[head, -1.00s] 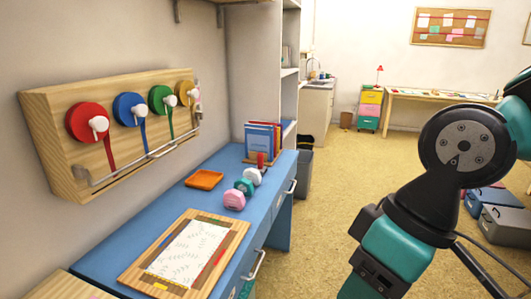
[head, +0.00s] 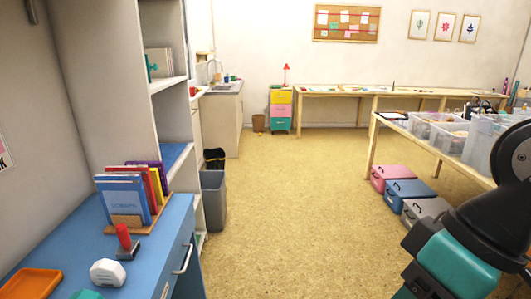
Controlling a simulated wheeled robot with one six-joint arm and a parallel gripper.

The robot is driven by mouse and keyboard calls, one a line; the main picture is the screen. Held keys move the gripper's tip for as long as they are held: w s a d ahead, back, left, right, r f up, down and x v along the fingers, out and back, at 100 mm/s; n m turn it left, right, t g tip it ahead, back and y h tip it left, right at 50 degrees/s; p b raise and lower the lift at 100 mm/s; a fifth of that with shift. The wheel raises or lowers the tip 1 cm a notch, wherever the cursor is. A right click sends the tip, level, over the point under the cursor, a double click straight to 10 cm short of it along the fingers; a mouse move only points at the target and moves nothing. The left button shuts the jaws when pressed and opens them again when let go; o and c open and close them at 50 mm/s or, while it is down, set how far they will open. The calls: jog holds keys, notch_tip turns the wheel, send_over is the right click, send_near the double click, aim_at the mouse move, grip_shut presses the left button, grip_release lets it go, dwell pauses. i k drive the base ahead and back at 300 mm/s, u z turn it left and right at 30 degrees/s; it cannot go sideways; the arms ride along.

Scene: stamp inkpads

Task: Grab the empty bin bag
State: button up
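A dark, crumpled item (head: 214,157) that may be a bin bag shows just behind the rim of a grey bin (head: 213,205). The bin stands on the floor at the right end of the blue desk, beside the shelf. I cannot tell if the dark item is in the bin or behind it, or if it is empty. My arm shows at the lower right, but its gripper fingers are outside the picture.
The blue desk (head: 160,235) and tall shelf (head: 110,75) line the left. Boxes (head: 408,193) lie under the right table (head: 430,137). A brown wastebasket (head: 258,123) stands by the far sink unit (head: 224,120). The middle floor is clear.

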aim_at(215, 158)
jog(key=z, duration=0.15)
jog(key=i, duration=2.05)
jog(key=u, duration=0.3)
jog(key=i, duration=2.05)
jog(key=u, duration=0.6)
jog(key=i, duration=0.8)
jog(key=u, duration=0.35)
